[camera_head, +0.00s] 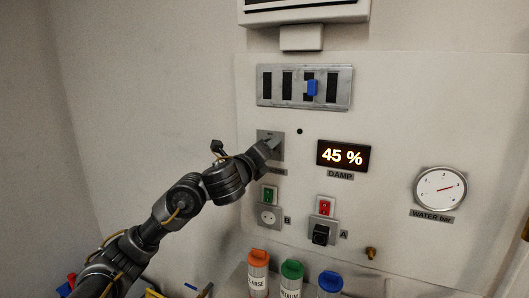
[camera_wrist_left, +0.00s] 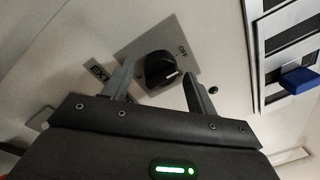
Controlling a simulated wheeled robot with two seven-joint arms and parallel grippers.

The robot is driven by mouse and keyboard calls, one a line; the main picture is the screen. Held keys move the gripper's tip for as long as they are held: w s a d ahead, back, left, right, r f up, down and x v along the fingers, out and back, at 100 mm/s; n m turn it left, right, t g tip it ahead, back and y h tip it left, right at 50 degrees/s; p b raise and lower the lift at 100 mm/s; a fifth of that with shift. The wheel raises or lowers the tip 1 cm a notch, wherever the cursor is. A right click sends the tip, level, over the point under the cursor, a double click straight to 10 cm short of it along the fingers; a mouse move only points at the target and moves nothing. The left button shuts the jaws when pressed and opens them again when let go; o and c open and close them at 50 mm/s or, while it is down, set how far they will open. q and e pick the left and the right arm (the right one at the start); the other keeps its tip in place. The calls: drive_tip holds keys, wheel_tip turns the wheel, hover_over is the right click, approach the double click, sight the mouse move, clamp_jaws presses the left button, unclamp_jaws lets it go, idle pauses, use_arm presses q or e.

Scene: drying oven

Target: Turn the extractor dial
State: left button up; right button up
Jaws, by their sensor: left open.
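The extractor dial is a black round knob (camera_wrist_left: 160,70) on a grey plate (camera_wrist_left: 140,44) with "OFF" lettering, seen in the left wrist view. A partly hidden label starting "EXT" (camera_wrist_left: 97,71) sits beside the plate. My left gripper (camera_wrist_left: 157,82) is open, with one finger on each side of the knob; I cannot tell whether either finger touches it. In the head view the plate (camera_head: 264,136) is partly covered by my left gripper (camera_head: 272,146), and the knob is hidden there. My right gripper is not in view.
Right of the dial is a lit "45 %" display (camera_head: 343,156). Above is a slotted panel (camera_head: 305,88) with a blue slider (camera_head: 312,88). Below are a green switch (camera_head: 268,195), a red switch (camera_head: 325,207) and several capped bottles (camera_head: 291,278). A pressure gauge (camera_head: 440,189) is at right.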

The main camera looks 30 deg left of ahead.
use_arm(q)
drive_tip(key=s+p, duration=0.4)
drive_tip(key=s, duration=0.6)
drive_tip(key=shift+s+d+f, duration=0.15)
drive_tip(key=shift+s+f, duration=0.2)
drive_tip(key=shift+s, duration=0.05)
